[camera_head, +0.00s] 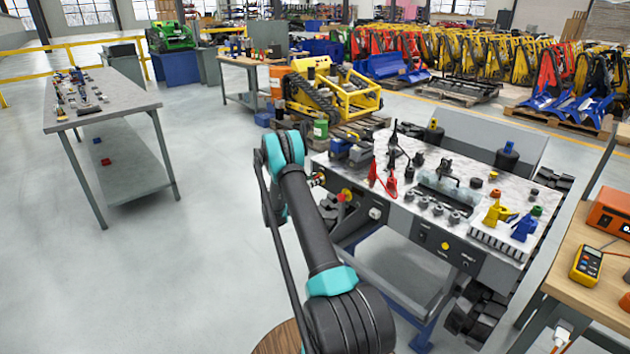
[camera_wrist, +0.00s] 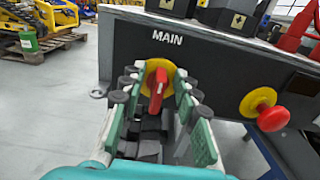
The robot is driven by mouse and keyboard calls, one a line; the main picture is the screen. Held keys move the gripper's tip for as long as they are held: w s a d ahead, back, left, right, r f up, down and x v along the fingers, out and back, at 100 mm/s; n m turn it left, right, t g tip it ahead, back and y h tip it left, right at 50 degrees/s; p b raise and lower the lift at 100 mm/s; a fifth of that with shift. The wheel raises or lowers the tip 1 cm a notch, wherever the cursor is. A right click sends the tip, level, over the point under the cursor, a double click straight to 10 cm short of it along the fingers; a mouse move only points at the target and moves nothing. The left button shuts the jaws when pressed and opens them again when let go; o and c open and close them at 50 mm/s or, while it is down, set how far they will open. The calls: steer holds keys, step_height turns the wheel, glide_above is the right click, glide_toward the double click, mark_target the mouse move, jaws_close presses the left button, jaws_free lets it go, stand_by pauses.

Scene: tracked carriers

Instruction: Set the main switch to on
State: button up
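The main switch (camera_wrist: 157,88) is a red handle on a round yellow plate, under the label MAIN (camera_wrist: 168,39) on a dark panel. The handle stands nearly upright, its top leaning slightly right. No on or off marks are readable. My gripper (camera_wrist: 158,90) is open in the wrist view, with one finger on each side of the handle. Gaps seem to show on both sides; whether the fingertips touch the handle I cannot tell.
A red mushroom button on a yellow base (camera_wrist: 266,108) juts out right of the switch. The carrier's top (camera_head: 425,160) is crowded with cables, clamps and fittings. A workbench (camera_head: 100,95) stands left; the floor between is clear.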

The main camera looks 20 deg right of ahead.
jaws_close()
steer(key=shift+m, duration=0.3)
steer(key=m, duration=0.5)
steer(key=s+f+m, duration=0.1)
steer(key=m, duration=1.1)
steer(key=shift+s+d+f, duration=0.2)
steer(key=shift+d+f, duration=0.05)
stand_by(0.5)
